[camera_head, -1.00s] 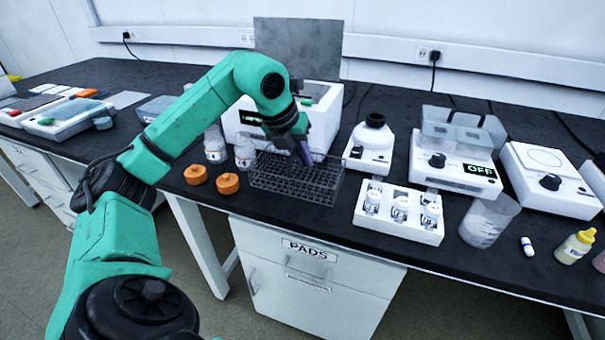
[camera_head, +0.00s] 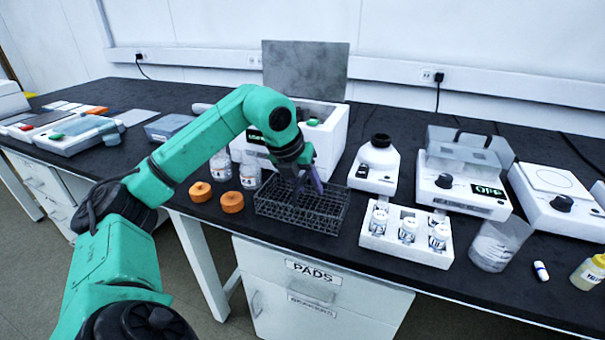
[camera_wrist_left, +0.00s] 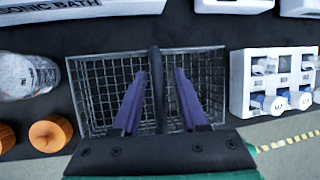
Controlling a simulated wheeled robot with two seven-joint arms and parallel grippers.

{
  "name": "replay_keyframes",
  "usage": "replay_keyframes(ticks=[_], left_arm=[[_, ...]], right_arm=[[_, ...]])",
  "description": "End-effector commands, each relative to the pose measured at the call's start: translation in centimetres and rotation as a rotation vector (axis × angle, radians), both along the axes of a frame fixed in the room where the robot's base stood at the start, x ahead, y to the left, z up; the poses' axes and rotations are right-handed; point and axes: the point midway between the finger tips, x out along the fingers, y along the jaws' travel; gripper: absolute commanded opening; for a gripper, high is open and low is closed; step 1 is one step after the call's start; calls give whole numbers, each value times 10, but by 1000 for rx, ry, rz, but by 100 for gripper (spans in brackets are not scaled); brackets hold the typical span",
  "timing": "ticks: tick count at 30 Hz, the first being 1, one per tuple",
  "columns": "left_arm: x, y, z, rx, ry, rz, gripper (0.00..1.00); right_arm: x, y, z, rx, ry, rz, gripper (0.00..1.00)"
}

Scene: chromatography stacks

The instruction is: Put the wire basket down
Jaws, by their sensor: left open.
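The wire basket (camera_head: 325,215) is a dark mesh basket resting on the black bench top near its front edge. In the left wrist view the basket (camera_wrist_left: 205,66) sits directly below my gripper, with a dark handle bar (camera_wrist_left: 156,80) crossing its middle. My left gripper (camera_head: 303,186) reaches down over the basket from above. In the left wrist view its two purple fingers (camera_wrist_left: 158,78) stand apart on either side of the handle, with gaps visible. My right gripper is out of view.
Two orange caps (camera_head: 232,202) and glass bottles (camera_head: 250,170) stand left of the basket. A white vial rack (camera_head: 405,250) is to its right, with a beaker (camera_head: 497,245) beyond. A white sonic bath (camera_head: 330,140) stands behind. Little bench (camera_head: 290,236) shows in front.

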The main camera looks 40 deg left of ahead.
Motion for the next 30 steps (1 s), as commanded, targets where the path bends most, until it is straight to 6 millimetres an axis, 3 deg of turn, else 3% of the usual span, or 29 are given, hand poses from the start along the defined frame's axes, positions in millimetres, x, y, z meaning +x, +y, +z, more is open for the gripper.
replay_keyframes(ticks=[9, 13, 30], left_arm=[[-34, 4, 80, 2, -6, 1, 43], [-45, 4, 102, 1, -4, 1, 43], [-50, 5, 108, 0, -1, 0, 43]], right_arm=[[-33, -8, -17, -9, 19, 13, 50], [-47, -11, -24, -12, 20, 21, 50], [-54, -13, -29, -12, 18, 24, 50]])
